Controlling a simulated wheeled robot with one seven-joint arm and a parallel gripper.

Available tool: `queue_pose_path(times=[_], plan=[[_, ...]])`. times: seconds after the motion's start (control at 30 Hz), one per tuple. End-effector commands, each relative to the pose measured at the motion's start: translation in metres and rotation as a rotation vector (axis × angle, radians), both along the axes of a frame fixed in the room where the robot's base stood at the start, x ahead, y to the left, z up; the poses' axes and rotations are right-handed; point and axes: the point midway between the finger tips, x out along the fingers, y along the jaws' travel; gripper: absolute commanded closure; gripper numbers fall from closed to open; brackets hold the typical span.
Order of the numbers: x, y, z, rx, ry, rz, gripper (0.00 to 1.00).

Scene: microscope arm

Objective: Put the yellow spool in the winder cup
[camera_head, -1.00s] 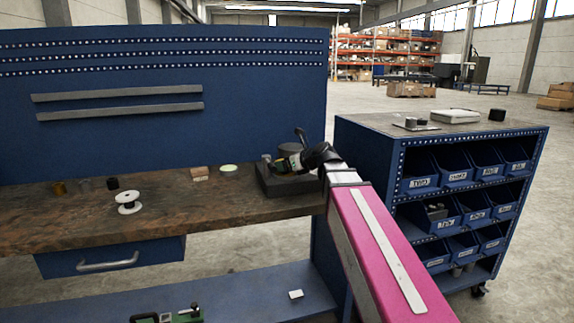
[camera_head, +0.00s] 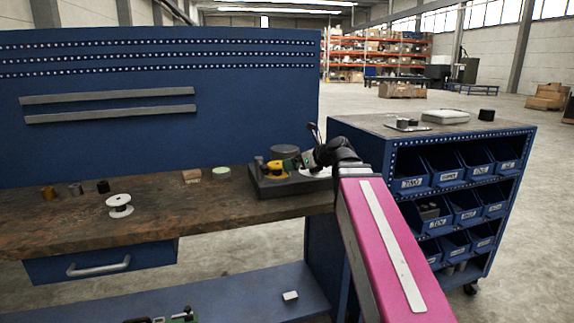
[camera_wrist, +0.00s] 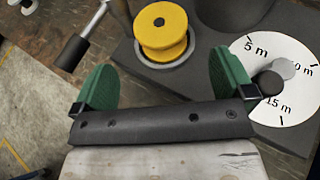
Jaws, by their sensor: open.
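The yellow spool (camera_wrist: 161,27) sits at the light round rim of the winder cup (camera_wrist: 150,61) on the dark winder base (camera_wrist: 206,22). The rim shows below the spool's near side; I cannot tell how deep it sits. The spool also shows on the base in the head view (camera_head: 275,168). My gripper (camera_wrist: 163,66) is open, with its green fingers apart and empty. The spool lies just beyond and between the fingertips, clear of both. In the head view my gripper (camera_head: 293,163) is just right of the spool.
A white dial marked in metres (camera_wrist: 271,75) with a grey knob lies right of the cup. A crank with a dark handle (camera_wrist: 74,50) is on the left. A white spool (camera_head: 120,205) and several small cylinders stand on the bench's left. A blue bin cart (camera_head: 430,180) stands right.

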Motion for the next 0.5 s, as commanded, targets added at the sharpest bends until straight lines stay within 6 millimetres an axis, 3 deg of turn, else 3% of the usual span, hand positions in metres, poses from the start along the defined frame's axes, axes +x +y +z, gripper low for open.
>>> queue_pose_path(times=[0.2,0.5], plan=[[-0.016,-0.018,0.010,0.001,-0.001,-0.001,0.00],[-0.019,-0.022,0.012,0.001,0.000,0.000,0.00]])
